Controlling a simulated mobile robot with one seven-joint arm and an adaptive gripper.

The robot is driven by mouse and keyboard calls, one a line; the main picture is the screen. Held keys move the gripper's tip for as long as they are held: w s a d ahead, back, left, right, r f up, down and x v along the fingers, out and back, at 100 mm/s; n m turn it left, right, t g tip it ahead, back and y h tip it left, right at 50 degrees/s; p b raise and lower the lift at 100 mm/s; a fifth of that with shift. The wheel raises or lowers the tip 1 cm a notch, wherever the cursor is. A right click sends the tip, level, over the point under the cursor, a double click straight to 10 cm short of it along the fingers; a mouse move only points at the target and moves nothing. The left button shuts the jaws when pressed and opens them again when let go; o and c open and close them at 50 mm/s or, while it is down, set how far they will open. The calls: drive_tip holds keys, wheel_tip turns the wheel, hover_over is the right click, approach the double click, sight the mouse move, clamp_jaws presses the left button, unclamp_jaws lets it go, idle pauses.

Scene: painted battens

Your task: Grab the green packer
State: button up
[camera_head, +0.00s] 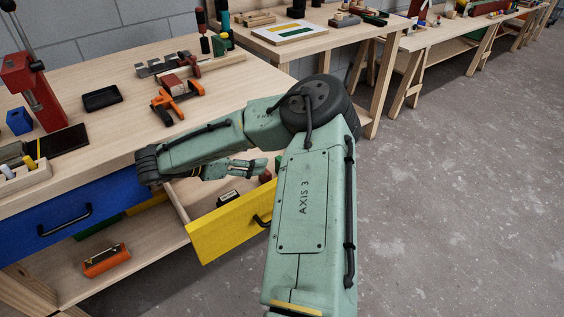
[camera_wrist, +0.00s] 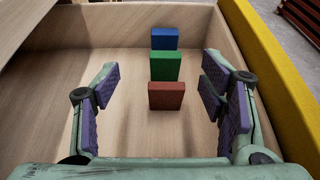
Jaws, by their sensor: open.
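The green packer (camera_wrist: 165,67) is a small upright block in the wooden drawer, seen in the wrist view. It stands in a row between a blue packer (camera_wrist: 164,39) behind it and a red-brown packer (camera_wrist: 166,96) in front. My gripper (camera_wrist: 165,82) is open, with its purple-padded fingers on both sides of the row and clear of the blocks. In the head view my gripper (camera_head: 262,165) is over the open drawer, and my arm hides much of the drawer's inside.
The open drawer has a yellow front (camera_head: 222,228) with a dark handle. A dark object (camera_head: 228,198) lies in the drawer near that front. A blue drawer front (camera_head: 60,216) is beside it, under the wooden bench top (camera_head: 120,135). An orange clamp (camera_head: 178,95) lies on the bench.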

sight(280, 167)
wheel_tip(280, 167, down, 3)
drive_tip(key=shift+f+b, duration=0.1)
drive_tip(key=shift+b, duration=0.6)
drive_tip(key=shift+s+f+b, duration=0.15)
drive_tip(key=shift+s+b, duration=0.15)
drive_tip(key=shift+b, duration=0.2)
drive_tip(key=shift+s+f+b, duration=0.1)
drive_tip(key=shift+f+b, duration=0.15)
drive_tip(key=shift+b, duration=0.05)
drive_tip(key=shift+f, duration=0.25)
drive_tip(key=x, duration=0.2)
drive_tip(key=p+x, duration=0.1)
drive_tip(key=x, duration=0.3)
drive_tip(key=shift+d+r, duration=0.15)
drive_tip(key=shift+r, duration=0.15)
drive_tip(key=shift+p+x, duration=0.75)
drive_tip(key=shift+x, duration=1.6)
drive_tip(key=shift+f, duration=0.1)
drive_tip(key=c, duration=1.2)
drive_tip(key=shift+c, duration=0.2)
